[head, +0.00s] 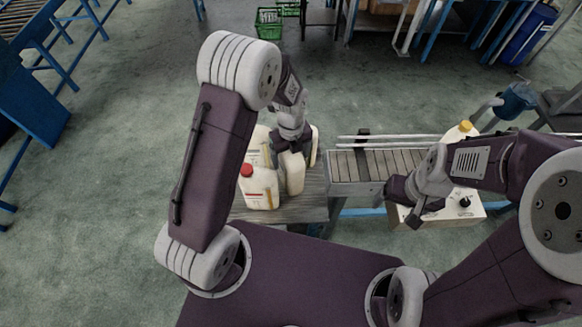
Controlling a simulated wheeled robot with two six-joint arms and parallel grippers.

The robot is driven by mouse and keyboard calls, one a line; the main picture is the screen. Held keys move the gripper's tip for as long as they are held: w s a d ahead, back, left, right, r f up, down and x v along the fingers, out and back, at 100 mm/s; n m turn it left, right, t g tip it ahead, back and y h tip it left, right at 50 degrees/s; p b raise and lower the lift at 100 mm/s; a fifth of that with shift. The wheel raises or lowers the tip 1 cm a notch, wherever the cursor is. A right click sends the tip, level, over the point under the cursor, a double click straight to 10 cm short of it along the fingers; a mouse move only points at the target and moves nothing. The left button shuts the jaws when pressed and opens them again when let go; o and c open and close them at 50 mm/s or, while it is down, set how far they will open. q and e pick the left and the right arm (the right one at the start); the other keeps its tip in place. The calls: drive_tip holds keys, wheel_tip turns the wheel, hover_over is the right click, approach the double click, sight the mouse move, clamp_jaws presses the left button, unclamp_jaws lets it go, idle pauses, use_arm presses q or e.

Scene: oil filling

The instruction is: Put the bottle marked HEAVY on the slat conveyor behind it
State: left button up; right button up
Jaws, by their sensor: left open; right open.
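Several cream bottles stand close together on a grey table (245,214) left of centre. The front one has a red cap (246,170) and a pale body (259,190). A second bottle (293,176) stands just right of it, its top hidden by my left gripper (287,147). Others show partly behind. I cannot read HEAVY on any of them. My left gripper is open and points down at the second bottle's top; contact is unclear. The slat conveyor (372,163) runs right from the table. My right gripper (402,208) is open and empty at the conveyor's front edge.
A yellow-capped bottle (461,131) stands by the conveyor's right part, partly behind my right arm. A pale box with a black knob (468,207) sits below that arm. Rails (400,136) line the conveyor's far side. The slats left of my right arm are bare.

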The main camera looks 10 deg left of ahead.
use_arm(q)
drive_tip(key=shift+s+f, duration=0.1)
drive_tip(key=shift+s, duration=0.05)
drive_tip(key=shift+w, duration=0.25)
drive_tip(key=c, duration=1.2)
clamp_jaws()
